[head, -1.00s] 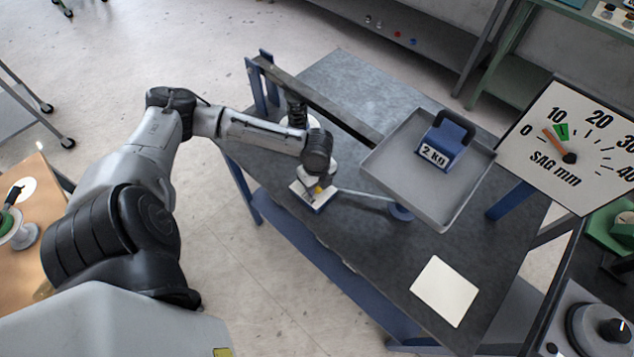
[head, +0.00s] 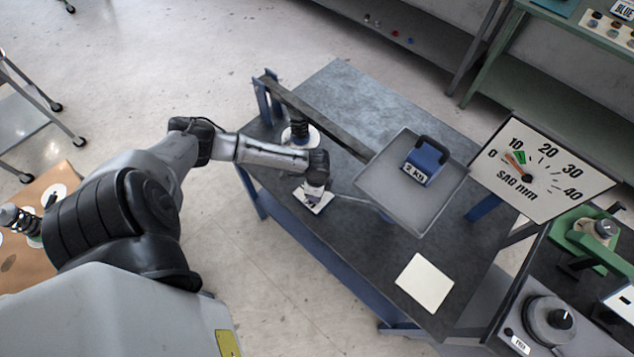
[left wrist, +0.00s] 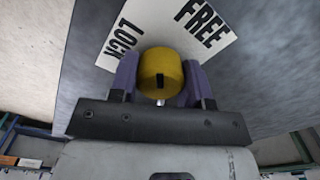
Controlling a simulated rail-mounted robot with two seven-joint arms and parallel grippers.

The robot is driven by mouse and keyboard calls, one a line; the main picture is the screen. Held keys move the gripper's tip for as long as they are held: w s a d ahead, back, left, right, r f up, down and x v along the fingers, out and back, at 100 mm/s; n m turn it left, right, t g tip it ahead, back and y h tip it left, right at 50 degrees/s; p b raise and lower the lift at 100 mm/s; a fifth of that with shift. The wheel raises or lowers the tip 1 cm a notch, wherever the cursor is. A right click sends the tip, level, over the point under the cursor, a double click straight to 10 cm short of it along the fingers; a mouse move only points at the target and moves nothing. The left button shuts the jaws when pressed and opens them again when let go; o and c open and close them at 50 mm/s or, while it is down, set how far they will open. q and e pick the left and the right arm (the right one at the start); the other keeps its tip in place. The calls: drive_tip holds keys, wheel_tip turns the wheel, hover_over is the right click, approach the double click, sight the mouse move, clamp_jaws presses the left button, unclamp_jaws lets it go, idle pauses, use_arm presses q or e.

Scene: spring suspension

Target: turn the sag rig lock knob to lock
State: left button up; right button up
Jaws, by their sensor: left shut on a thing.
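The yellow lock knob (left wrist: 158,66) sits between the two purple fingers of my left gripper (left wrist: 160,84) in the left wrist view, one finger against each side. A dark mark shows on its near side. Behind it is the white plate (left wrist: 196,52) printed LOCK at left and FREE at right. In the head view my left gripper (head: 314,194) reaches down over the white plate (head: 322,207) on the bench and hides the knob. My right gripper is not in view.
A grey tray (head: 372,192) holding a blue 2 kg weight (head: 427,162) stands right of the gripper. The sag dial (head: 560,180) has its orange needle between 0 and 10. A spring (head: 299,130) stands behind the gripper. A blank white card (head: 425,283) lies at front right.

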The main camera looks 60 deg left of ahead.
use_arm(q)
drive_tip(key=n+p, duration=0.3)
drive_tip(key=p, duration=0.1)
drive_tip(key=n+p, duration=0.2)
drive_tip(key=shift+d+r+n, duration=0.1)
drive_tip(key=shift+r+n, duration=0.2)
drive_tip(key=shift+f+n+p, duration=0.2)
drive_tip(key=shift+n+p, duration=2.1)
drive_tip(key=shift+w, duration=0.1)
drive_tip(key=o, duration=0.9)
drive_tip(key=shift+f, duration=0.1)
wheel_tip(320, 180, up, 14)
drive_tip(key=shift+f+p, duration=0.1)
drive_tip(key=shift+p, duration=0.7)
